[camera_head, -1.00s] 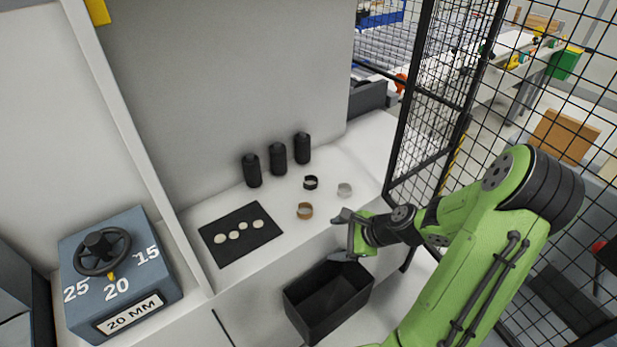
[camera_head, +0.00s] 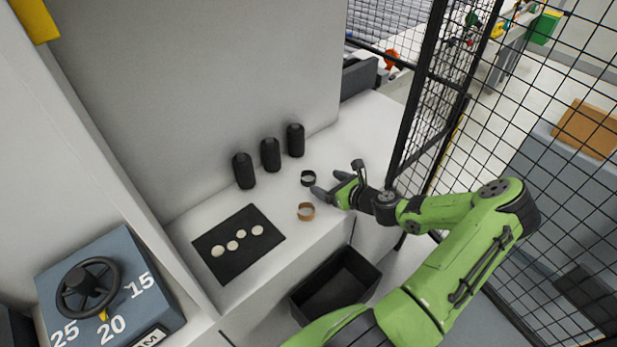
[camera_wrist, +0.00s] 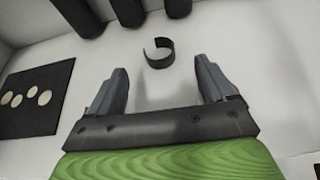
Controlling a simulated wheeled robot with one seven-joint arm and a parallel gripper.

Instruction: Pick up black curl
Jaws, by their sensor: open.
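The black curl (camera_head: 308,178) is a small open ring standing on the white counter, in front of the black bottles. In the wrist view the black curl (camera_wrist: 159,53) lies ahead of the fingertips, roughly centred between them and not touching either. My gripper (camera_head: 338,178) is open and empty, just right of the curl in the head view. Its two grey fingers also show in the wrist view (camera_wrist: 166,80), spread wide apart. A brown curl (camera_head: 306,211) stands on the counter in front of the black one, close to my gripper. The light grey curl seen earlier is hidden now.
Three black bottles (camera_head: 270,155) stand behind the curls. A black mat (camera_head: 228,262) with several pale discs lies to the left. A black bin (camera_head: 341,281) sits below the counter's front edge. A wire mesh fence (camera_head: 437,110) rises at the right.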

